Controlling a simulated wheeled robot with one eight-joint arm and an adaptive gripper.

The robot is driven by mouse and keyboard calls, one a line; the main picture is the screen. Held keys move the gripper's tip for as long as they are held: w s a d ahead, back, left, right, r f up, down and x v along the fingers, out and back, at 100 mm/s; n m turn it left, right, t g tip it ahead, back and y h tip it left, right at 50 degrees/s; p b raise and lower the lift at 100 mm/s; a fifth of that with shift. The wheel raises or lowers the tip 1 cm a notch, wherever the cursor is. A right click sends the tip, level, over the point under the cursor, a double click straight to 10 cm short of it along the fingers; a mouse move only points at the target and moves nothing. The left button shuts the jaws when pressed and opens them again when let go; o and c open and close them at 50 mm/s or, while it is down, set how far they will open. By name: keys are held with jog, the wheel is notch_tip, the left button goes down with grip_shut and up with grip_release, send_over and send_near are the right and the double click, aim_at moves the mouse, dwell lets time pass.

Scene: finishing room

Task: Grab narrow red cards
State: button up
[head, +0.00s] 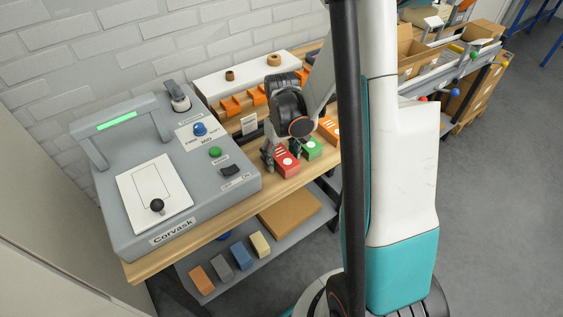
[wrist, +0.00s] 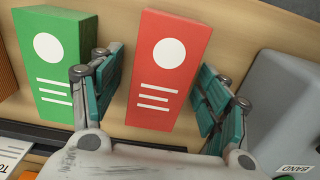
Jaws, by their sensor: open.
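A narrow red card block (head: 287,163) with a white dot and white lines lies on the wooden bench, right of the grey machine. In the wrist view the red block (wrist: 166,75) lies between the two teal-padded fingers. My gripper (head: 277,158) is open over it. In the wrist view my gripper (wrist: 160,95) has a finger on each side of the red block, with gaps to both. Part of the red block is hidden behind the gripper in the head view.
A green block (head: 312,148) lies close beside the red one; the wrist view shows this green block (wrist: 50,65) just outside the left finger. An orange block (head: 329,129) lies beyond. The grey Corvask machine (head: 170,175) stands close on the other side.

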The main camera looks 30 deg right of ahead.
jog(key=c, duration=1.3)
